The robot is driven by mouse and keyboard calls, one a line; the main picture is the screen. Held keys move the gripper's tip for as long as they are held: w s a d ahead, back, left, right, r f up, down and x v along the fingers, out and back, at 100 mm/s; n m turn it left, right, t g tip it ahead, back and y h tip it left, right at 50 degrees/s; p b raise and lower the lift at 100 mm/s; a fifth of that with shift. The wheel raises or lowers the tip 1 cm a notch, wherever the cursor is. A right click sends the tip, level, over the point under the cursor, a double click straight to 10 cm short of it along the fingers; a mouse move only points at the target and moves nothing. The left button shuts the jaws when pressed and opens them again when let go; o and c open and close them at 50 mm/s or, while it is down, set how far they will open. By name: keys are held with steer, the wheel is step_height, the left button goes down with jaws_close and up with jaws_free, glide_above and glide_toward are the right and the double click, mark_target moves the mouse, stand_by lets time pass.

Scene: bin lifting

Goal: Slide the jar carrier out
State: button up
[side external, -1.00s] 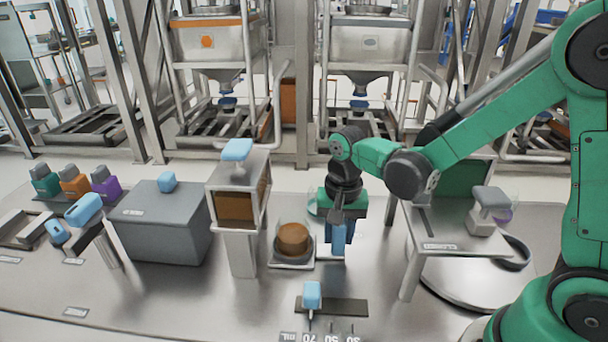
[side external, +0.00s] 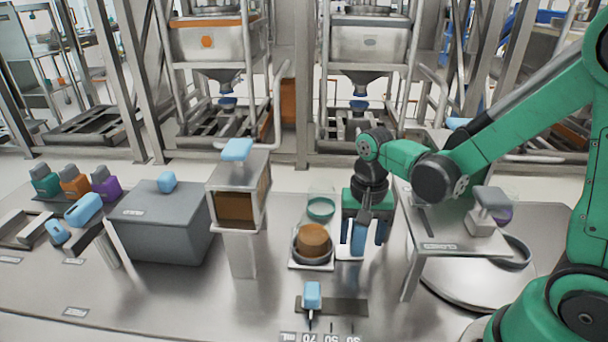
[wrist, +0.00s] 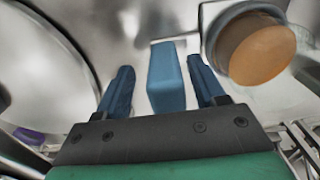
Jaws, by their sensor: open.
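The jar carrier (side external: 326,266) is a low pale tray on the steel table. It bears a brown-filled round jar (side external: 314,240) in a grey ring, and a clear jar with teal contents (side external: 321,209) stands behind it. The brown jar also shows at the upper right of the wrist view (wrist: 262,55). A blue upright grip block (wrist: 166,78) stands between the fingers of my gripper (wrist: 160,90), with a gap on both sides. My gripper (side external: 364,236) is open, fingers pointing down, right of the brown jar. The base of the blue block is partly hidden.
A glass-sided box (side external: 238,190) on a post stands left of the carrier. A raised shelf (side external: 455,240) stands close on my gripper's right. In front, a blue-handled slider (side external: 312,294) sits on a dark track. A grey bin (side external: 160,230) is further left.

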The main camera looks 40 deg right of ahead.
steer(key=shift+r, duration=2.8)
steer(key=r+n+t, duration=0.1)
steer(key=n+t, duration=0.1)
steer(key=n, duration=0.1)
steer(key=a+r+n+t, duration=0.1)
steer(key=shift+s+r+n+t, duration=0.3)
steer(key=shift+s+r, duration=0.05)
steer(key=shift+s, duration=0.05)
steer(key=n+t, duration=0.1)
steer(key=r+n+t, duration=0.1)
steer(key=n, duration=0.1)
steer(key=a+n+t, duration=0.1)
steer(key=shift+s+r+t, duration=0.25)
steer(key=shift+r+t, duration=0.05)
steer(key=shift+r, duration=0.05)
